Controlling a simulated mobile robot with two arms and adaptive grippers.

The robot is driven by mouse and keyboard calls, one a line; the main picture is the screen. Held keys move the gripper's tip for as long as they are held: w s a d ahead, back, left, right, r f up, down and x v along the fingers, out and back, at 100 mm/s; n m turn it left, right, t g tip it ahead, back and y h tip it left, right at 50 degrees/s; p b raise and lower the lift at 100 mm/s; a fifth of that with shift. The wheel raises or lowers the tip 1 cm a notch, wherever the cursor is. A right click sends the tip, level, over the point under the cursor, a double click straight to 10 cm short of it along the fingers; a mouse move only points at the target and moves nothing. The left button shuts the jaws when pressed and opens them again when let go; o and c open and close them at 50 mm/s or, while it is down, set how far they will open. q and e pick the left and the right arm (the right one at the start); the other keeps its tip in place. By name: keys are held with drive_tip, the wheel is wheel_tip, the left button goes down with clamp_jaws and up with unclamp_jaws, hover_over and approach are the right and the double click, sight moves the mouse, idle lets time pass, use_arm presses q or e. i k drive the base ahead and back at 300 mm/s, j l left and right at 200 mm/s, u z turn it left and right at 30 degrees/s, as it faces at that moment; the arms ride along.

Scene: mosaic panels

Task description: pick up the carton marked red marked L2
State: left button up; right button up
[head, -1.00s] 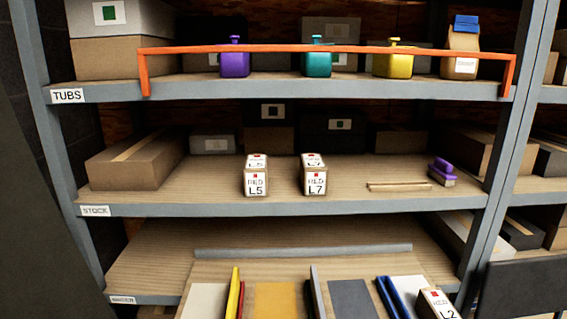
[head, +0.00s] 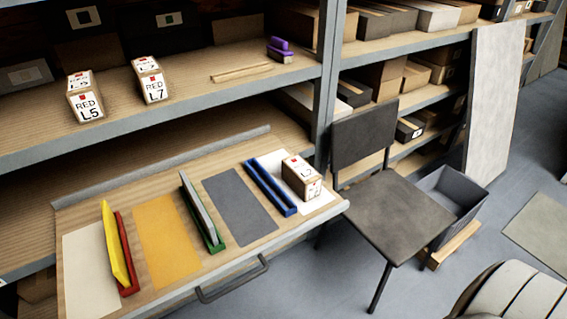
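The red-marked L2 carton (head: 301,178) is a small brown box with white labels, standing at the right end of the pull-out shelf (head: 160,176). It sits on a white panel (head: 322,200), just right of the blue bars (head: 270,187). Its label is hard to read now, but the earlier head view shows L2. Two similar cartons, RED L5 (head: 86,104) and RED L7 (head: 152,86), stand on the shelf above. Neither of my grippers is in view.
Yellow and red bars (head: 117,250) and green bars (head: 203,215) stand between coloured panels on the pull-out shelf. A dark chair (head: 385,205) stands close to its right end. A grey bin (head: 447,200) is behind the chair. Open floor lies at the right.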

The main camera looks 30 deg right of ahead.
sight(302, 178)
drive_tip(key=i+j+z, duration=0.1)
drive_tip(key=z, duration=0.3)
drive_tip(key=i+j+z, duration=0.1)
drive_tip(key=z, duration=0.25)
drive_tip(key=i, duration=0.05)
